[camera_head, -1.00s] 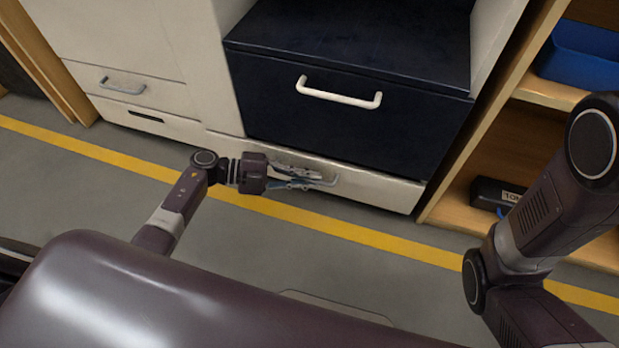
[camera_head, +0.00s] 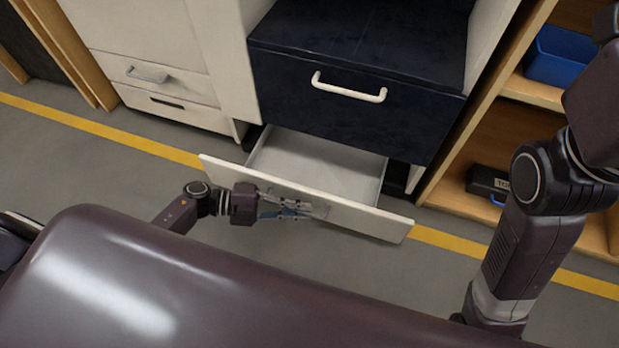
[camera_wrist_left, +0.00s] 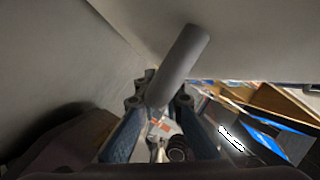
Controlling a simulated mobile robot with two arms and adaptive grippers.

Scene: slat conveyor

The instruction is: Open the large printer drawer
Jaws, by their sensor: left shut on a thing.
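The large printer drawer (camera_head: 375,220) is the wide white one at the bottom, below the dark blue unit. It is pulled out, and its empty grey inside shows in the head view. My left gripper (camera_head: 318,210) is at the middle of the drawer's front panel, shut on the drawer handle. In the left wrist view the grey handle bar (camera_wrist_left: 182,62) sits between the fingers of my left gripper (camera_wrist_left: 160,103). My right arm shows at the right of the head view, but its gripper is out of view.
The dark blue front with a white handle (camera_head: 348,88) is closed above the drawer. A small white drawer unit (camera_head: 170,85) stands at the left. Wooden shelves at the right hold a blue bin (camera_head: 575,68) and a black case (camera_head: 488,184). Grey floor with a yellow line lies in front.

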